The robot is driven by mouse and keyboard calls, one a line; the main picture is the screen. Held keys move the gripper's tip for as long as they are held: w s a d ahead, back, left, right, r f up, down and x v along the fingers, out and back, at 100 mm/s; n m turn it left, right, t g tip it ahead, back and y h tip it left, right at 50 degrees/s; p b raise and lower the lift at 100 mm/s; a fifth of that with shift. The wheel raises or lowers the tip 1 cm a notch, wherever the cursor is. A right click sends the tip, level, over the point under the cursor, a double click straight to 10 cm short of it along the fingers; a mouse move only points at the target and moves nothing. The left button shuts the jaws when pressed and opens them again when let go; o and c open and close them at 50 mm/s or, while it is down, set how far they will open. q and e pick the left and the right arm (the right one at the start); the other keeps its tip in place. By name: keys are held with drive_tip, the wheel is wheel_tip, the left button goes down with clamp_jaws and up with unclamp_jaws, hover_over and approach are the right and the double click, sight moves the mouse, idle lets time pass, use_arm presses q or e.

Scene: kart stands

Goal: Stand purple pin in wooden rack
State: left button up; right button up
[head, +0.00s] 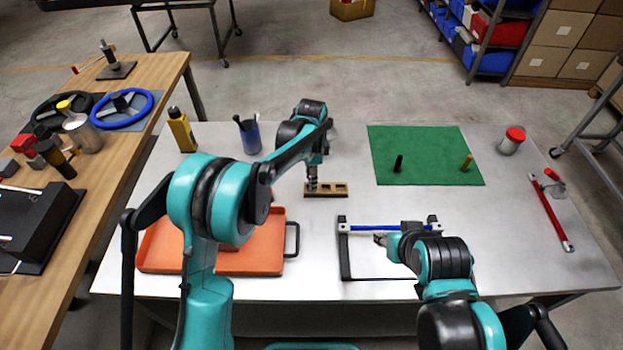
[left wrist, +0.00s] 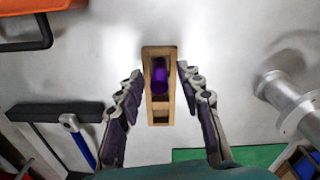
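The wooden rack (head: 340,190) lies on the grey table in front of my left gripper (head: 312,184). In the left wrist view the rack (left wrist: 160,118) is between the two fingers of my left gripper (left wrist: 163,100), which are spread apart and touch nothing that I can see. The purple pin (left wrist: 160,78) is in one of the rack's openings, seen from above and seemingly upright. I cannot make out the pin in the head view, where the gripper covers that end of the rack. My right gripper (head: 380,239) is by the blue bar; its fingers are too small to read.
A black frame with a blue bar (head: 375,227) stands in front of the rack. A blue cup (head: 250,138) stands behind.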

use_arm(q)
wheel_tip(320, 180, up, 10)
drive_tip(key=p, duration=0.2)
drive_tip(key=shift+r+p, duration=0.15)
drive_tip(key=shift+p, duration=0.25)
drive_tip(key=shift+a+r, duration=0.1)
drive_tip(key=shift+r, duration=0.65)
drive_tip(key=s+a+r+n+t, duration=0.2)
drive_tip(key=s+a+r+n, duration=0.25)
drive_tip(key=s+a, duration=0.35)
drive_tip(key=s+a+r+n+t, duration=0.3)
drive_tip(key=s+a+n, duration=0.3)
drive_tip(key=s, duration=0.5)
drive_tip(key=s+a+f+n+t, duration=0.2)
drive_tip(key=s+a+f+n, duration=0.1)
drive_tip(key=s, duration=0.4)
drive_tip(key=shift+s+a+f+n, duration=0.3)
drive_tip(key=shift+f+n, duration=0.3)
drive_tip(key=shift+n, duration=0.55)
